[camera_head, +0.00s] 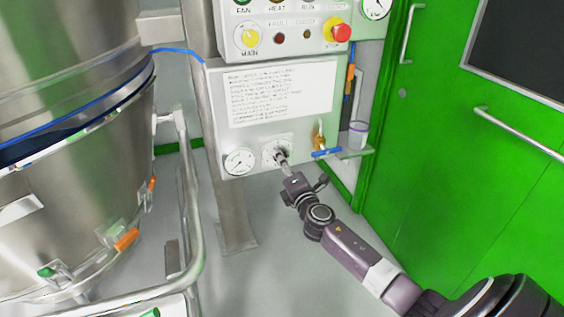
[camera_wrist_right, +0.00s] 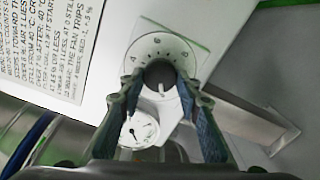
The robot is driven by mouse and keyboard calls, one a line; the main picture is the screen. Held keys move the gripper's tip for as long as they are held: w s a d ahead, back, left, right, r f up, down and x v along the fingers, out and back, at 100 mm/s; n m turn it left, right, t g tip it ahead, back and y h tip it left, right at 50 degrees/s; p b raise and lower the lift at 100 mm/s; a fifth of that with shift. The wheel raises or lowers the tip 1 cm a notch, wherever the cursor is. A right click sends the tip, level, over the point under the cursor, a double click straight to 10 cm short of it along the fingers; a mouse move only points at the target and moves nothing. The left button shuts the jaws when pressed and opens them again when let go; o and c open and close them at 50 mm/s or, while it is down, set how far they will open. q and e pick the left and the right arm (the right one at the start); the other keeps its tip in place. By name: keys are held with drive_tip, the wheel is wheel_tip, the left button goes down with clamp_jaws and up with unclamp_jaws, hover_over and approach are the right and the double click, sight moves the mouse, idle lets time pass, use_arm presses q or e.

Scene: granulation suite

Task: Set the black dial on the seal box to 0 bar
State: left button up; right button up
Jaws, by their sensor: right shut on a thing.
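The seal box (camera_head: 225,120) is a pale panel with a printed notice, low on a steel post. Its black dial (camera_wrist_right: 160,74) sits on a round white scale (camera_wrist_right: 160,47) where 4, 6 and 8 can be read. My right gripper (camera_head: 283,160) reaches the dial from below right in the head view. In the wrist view the fingers of my right gripper (camera_wrist_right: 162,92) are shut on the dial, one on each side. The dial's pointer and the rest of the scale are hidden or too small to read. My left gripper is not in view.
A round gauge (camera_head: 239,161) is left of the dial. A brass valve with a blue handle (camera_head: 326,153) and a shelf with a cup (camera_head: 357,135) are to its right. A control panel with a red button (camera_head: 341,33) is above. A steel vessel (camera_head: 70,200) stands left.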

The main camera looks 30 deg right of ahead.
drive_tip(key=shift+f, duration=0.1)
drive_tip(key=o, duration=1.2)
drive_tip(key=shift+c, duration=0.2)
drive_tip(key=v, duration=1.2)
